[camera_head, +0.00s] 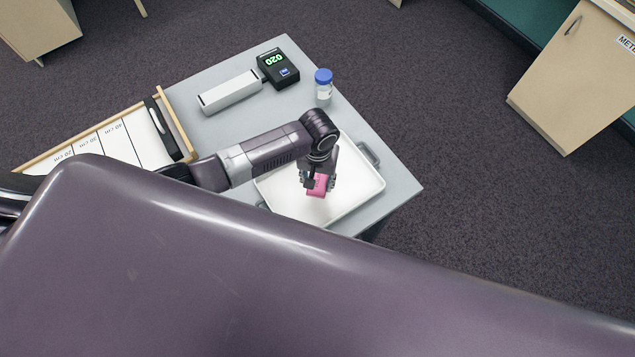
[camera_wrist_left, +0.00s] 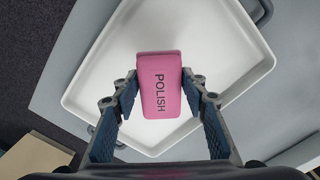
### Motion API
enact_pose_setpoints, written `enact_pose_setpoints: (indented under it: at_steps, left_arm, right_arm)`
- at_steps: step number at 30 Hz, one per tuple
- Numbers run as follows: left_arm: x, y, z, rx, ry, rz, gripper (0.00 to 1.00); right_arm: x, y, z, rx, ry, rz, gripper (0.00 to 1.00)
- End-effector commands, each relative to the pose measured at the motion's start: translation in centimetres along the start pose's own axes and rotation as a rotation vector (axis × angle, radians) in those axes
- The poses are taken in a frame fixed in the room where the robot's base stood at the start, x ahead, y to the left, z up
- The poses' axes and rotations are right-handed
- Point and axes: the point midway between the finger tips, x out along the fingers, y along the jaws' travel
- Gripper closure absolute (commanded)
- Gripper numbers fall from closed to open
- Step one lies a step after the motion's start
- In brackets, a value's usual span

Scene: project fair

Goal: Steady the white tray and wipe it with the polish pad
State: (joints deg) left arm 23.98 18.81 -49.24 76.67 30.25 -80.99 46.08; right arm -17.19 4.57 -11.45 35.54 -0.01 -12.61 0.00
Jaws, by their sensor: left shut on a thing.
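The white tray (camera_head: 351,207) lies on the grey table, with a grey handle at its far right end. It also fills much of the left wrist view (camera_wrist_left: 235,80). The pink polish pad (camera_head: 320,185) is over the middle of the tray, and its "POLISH" label shows in the left wrist view (camera_wrist_left: 160,85). My left gripper (camera_head: 318,181) is shut on the pad, a finger on each side of it. I cannot tell whether the pad touches the tray floor. My right gripper is not in view.
The grey table (camera_head: 215,130) also holds a silver bar with a black display unit (camera_head: 278,68) and a blue-capped jar (camera_head: 323,86). A wood-edged board with a ruled scale (camera_head: 120,140) lies at left. A wooden cabinet (camera_head: 575,75) stands at upper right. Open carpet surrounds the table.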

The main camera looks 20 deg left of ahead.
Motion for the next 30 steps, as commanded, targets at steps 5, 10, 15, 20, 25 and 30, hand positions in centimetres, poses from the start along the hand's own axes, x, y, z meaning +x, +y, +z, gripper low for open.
enact_pose_setpoints:
  at_steps: [5,10,15,20,25,30]
  left_arm:
    - [0.0,0.0,0.0,0.000,0.000,0.000,0.80]
    - [-1.0,0.0,-0.1,0.000,0.002,0.002,0.80]
    - [-2.4,0.0,0.0,0.000,0.001,0.001,0.80]
    - [-3.0,-0.1,0.0,-0.001,0.000,0.000,0.80]
    - [-3.0,0.0,0.0,-0.001,0.000,0.000,0.80]
    - [-3.0,0.0,0.0,-0.001,0.000,0.000,0.80]
  right_arm:
    - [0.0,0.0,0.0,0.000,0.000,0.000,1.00]
    - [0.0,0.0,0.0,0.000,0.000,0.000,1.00]
    - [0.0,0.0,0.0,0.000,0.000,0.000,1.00]
    - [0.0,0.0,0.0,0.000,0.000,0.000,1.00]
    - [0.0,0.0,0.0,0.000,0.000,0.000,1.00]
    - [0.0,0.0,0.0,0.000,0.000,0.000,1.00]
